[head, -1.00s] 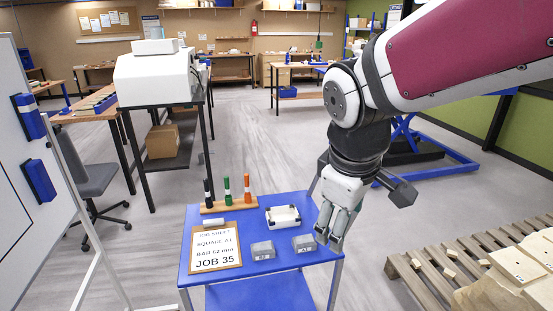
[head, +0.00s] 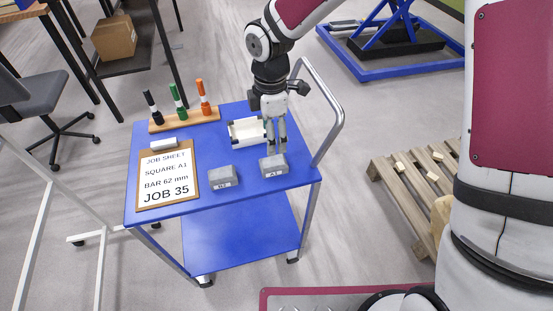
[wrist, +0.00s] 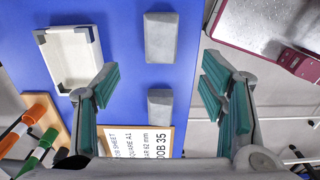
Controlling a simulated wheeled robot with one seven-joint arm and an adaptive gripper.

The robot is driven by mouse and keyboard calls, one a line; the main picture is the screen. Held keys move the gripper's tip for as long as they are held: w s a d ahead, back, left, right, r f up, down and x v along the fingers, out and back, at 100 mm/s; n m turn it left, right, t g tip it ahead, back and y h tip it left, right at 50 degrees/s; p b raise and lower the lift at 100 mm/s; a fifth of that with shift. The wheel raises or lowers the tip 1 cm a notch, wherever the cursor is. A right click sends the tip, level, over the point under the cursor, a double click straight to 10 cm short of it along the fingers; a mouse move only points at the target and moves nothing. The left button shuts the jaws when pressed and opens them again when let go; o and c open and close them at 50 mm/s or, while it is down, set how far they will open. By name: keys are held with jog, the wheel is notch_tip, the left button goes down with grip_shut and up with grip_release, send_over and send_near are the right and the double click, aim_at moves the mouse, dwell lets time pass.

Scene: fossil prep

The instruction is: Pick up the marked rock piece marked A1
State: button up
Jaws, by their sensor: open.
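The rock piece marked A1 (head: 273,166) is a small grey block on the blue cart top, near its right front edge. In the wrist view it is the upper grey block (wrist: 160,38). My gripper (head: 277,149) points down just above and behind it, appearing not to touch it. In the wrist view my gripper (wrist: 158,90) has its teal-padded fingers spread wide with nothing between them. A second grey block (head: 222,178), its marking hard to read, lies to the left on the cart and also shows in the wrist view (wrist: 160,105).
A white tray with dark corners (head: 246,131) sits close behind A1. A job sheet clipboard (head: 167,176) lies at left, and a rack with three markers (head: 184,119) stands at the back. The cart's handle (head: 327,120) rises at right. A wooden pallet (head: 400,190) is further right.

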aim_at(273, 160)
notch_tip(273, 160, down, 12)
jog(key=shift+d+r+p, duration=0.15)
jog(key=shift+r+p, duration=0.1)
jog(key=shift+p, duration=0.05)
jog(key=shift+c, duration=0.2)
jog(key=c, duration=1.4)
jog(key=shift+c, duration=0.5)
jog(key=shift+r, duration=0.15)
